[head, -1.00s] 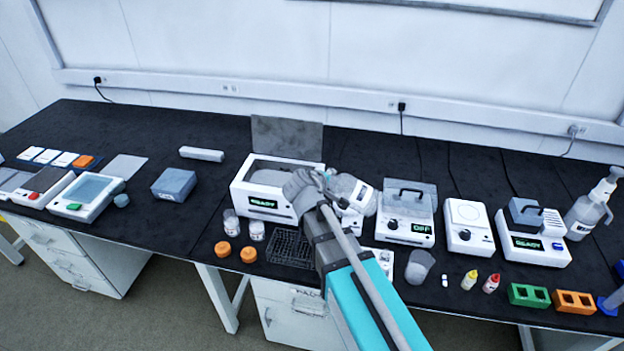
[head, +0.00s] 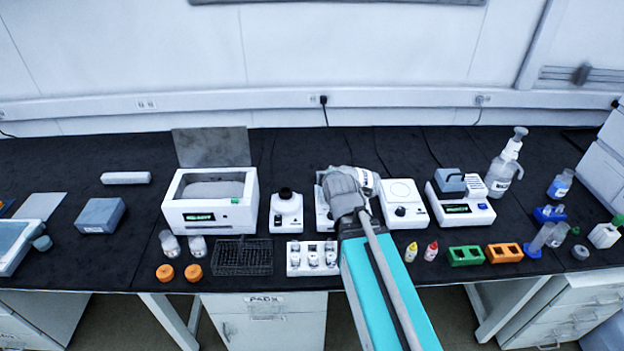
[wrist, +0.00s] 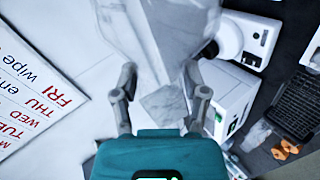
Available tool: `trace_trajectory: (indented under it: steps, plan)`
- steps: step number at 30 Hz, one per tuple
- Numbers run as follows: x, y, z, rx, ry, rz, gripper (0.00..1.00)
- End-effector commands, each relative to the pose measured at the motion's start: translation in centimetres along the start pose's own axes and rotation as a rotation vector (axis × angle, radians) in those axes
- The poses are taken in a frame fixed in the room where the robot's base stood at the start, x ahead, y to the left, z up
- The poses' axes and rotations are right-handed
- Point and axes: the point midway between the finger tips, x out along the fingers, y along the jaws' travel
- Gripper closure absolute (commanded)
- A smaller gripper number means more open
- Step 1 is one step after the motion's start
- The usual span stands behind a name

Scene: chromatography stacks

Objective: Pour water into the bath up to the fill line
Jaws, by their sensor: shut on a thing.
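My gripper (head: 343,192) is shut on a pale, translucent jug (head: 369,181) with a dark-lettered label, held above the bench. In the wrist view the jug (wrist: 160,40) lies between both fingers (wrist: 160,85) and fills the upper middle; its water level cannot be made out. What appears to be the bath (head: 225,216) is a white box with an open top, a raised grey lid (head: 212,146) and a green display, left of my gripper. Its grey inside shows, but no fill line can be read. The jug is apart from it.
A small white device with a black top (head: 286,211) stands between the bath and my gripper. A wire rack (head: 242,257), a white vial rack (head: 312,258) and orange caps (head: 165,272) lie in front. My arm partly hides another white device. A spray bottle (head: 504,165) stands right.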

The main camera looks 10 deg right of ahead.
Motion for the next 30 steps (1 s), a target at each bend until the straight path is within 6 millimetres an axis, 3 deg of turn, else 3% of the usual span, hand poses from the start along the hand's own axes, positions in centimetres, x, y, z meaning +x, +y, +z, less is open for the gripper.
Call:
trace_trajectory:
  steps: [3,9,30]
  plan:
    - [-0.1,0.5,1.5,-0.009,0.012,0.002,1.0]
    - [-0.1,0.8,2.6,-0.017,0.025,0.001,1.0]
    - [-0.1,0.7,2.3,-0.023,0.032,-0.001,1.0]
